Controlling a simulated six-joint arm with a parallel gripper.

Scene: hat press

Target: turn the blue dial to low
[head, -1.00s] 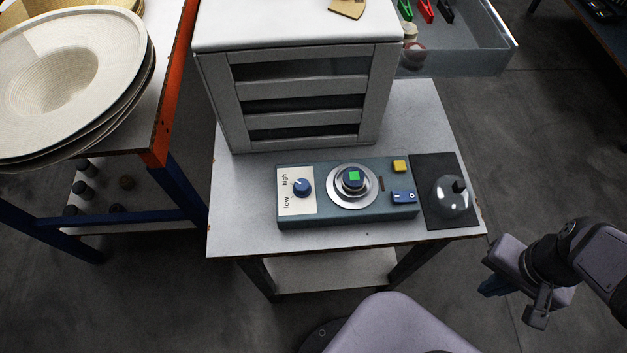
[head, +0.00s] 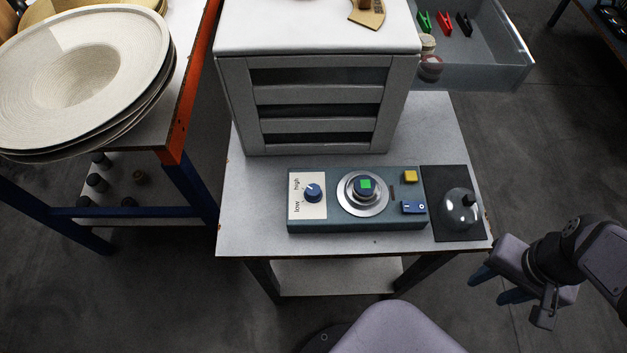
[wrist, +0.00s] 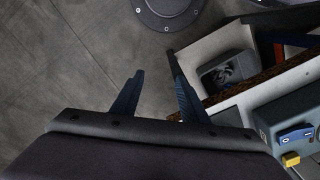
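The blue dial (head: 313,193) sits on a white label plate (head: 307,210) at the left end of the teal control panel (head: 360,226). The word "high" is at its upper left and "low" at its lower left. Its pale pointer mark seems to face the upper left, near "high", but it is small. My gripper (head: 484,286) is right of the table's front right corner, well away from the dial. In the wrist view its two blue fingers (wrist: 158,88) are apart with nothing between them. The dial is not visible there.
On the panel are a green-topped knob (head: 364,185) in a metal ring, a yellow button (head: 410,176) and a blue switch (head: 413,207). A glass dome (head: 458,205) stands to their right. A grey slatted cabinet (head: 320,105) stands behind. Stacked hats (head: 80,75) are at left.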

